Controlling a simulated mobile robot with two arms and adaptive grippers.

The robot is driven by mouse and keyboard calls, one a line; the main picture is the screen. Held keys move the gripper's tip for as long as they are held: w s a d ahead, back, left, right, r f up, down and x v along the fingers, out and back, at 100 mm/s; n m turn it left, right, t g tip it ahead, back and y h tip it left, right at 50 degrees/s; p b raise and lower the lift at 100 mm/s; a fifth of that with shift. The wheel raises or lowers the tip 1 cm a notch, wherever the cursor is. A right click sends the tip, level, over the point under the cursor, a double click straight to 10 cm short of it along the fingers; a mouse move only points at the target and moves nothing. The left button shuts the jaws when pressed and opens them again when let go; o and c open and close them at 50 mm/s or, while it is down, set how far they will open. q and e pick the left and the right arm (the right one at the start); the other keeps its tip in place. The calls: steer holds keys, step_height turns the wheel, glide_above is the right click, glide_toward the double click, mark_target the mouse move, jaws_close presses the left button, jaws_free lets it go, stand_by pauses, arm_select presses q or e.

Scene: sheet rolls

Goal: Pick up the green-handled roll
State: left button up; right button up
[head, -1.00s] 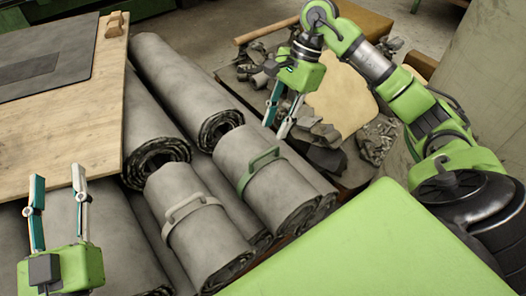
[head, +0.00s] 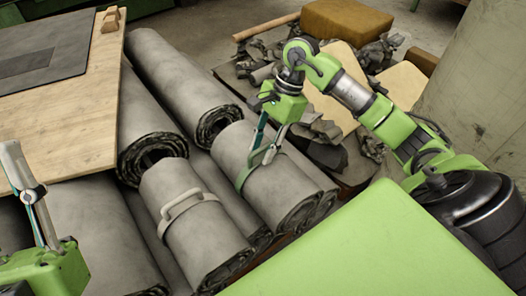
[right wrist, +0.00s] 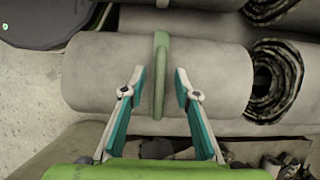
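The green-handled roll (head: 283,197) is a grey rolled sheet lying on the pile in the head view. Its green handle (head: 243,175) arches over its upper side. My right gripper (head: 256,163) is at this handle. In the right wrist view my right gripper (right wrist: 160,80) is open, one fingertip on each side of the green handle (right wrist: 161,48), with gaps on both sides. The roll (right wrist: 215,75) lies across that view. My left gripper (head: 30,190) is at the lower left edge of the head view, partly cut off, away from the roll.
A roll with a grey handle (head: 205,240) lies just left of the green-handled roll. Other grey rolls (head: 170,80) lie close behind and beside. A wooden board (head: 85,120) is at left. Scraps and a brown block (head: 345,22) are behind. A dark round object (right wrist: 40,20) shows at upper left.

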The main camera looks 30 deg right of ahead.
jaws_close()
steer(key=shift+w+r, duration=0.15)
steer(key=shift+r, duration=0.1)
